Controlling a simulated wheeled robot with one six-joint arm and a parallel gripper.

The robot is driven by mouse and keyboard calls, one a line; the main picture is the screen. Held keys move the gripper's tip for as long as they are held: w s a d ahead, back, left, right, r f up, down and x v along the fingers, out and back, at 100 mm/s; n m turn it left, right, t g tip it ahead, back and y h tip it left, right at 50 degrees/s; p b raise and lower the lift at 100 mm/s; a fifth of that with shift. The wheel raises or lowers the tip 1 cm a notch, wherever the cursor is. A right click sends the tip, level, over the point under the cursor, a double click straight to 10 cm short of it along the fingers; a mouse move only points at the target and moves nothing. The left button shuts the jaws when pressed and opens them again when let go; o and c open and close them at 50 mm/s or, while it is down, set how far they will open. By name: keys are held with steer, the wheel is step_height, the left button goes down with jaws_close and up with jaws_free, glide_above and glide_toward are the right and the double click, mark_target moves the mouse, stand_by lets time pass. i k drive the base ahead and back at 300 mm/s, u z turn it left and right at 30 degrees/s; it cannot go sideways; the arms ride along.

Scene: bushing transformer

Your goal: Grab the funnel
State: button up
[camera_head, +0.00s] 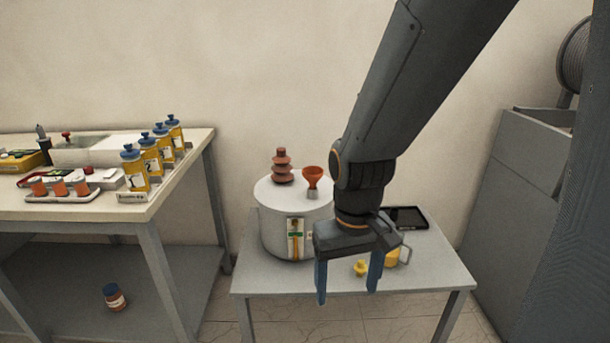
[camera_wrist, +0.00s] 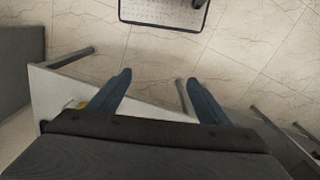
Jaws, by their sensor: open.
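The funnel (camera_head: 313,177) is orange with a wide cone and a grey lower part. It stands upright on top of the white round transformer tank (camera_head: 283,222), beside a brown ribbed bushing (camera_head: 282,166). My gripper (camera_head: 347,290) hangs with its fingers down, in front of and below the funnel to its right, apart from it. The blue fingers are spread wide with nothing between them. In the wrist view my gripper (camera_wrist: 158,82) is also open, over the table edge and floor; the funnel is not in that view.
The tank stands on a small grey table (camera_head: 262,279) with a yellow stopper (camera_head: 360,268), a yellow jug (camera_head: 392,257) and a black tablet (camera_head: 407,218). A workbench (camera_head: 170,190) with several yellow bottles stands at left. A grey cabinet (camera_head: 520,200) stands at right.

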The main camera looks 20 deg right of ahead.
mark_target(313, 184)
steer(key=z, duration=0.15)
steer(key=k, duration=0.35)
steer(key=u, duration=0.6)
steer(key=i, duration=0.75)
steer(key=z, duration=0.45)
steer(key=i, duration=0.7)
steer(key=z, duration=0.45)
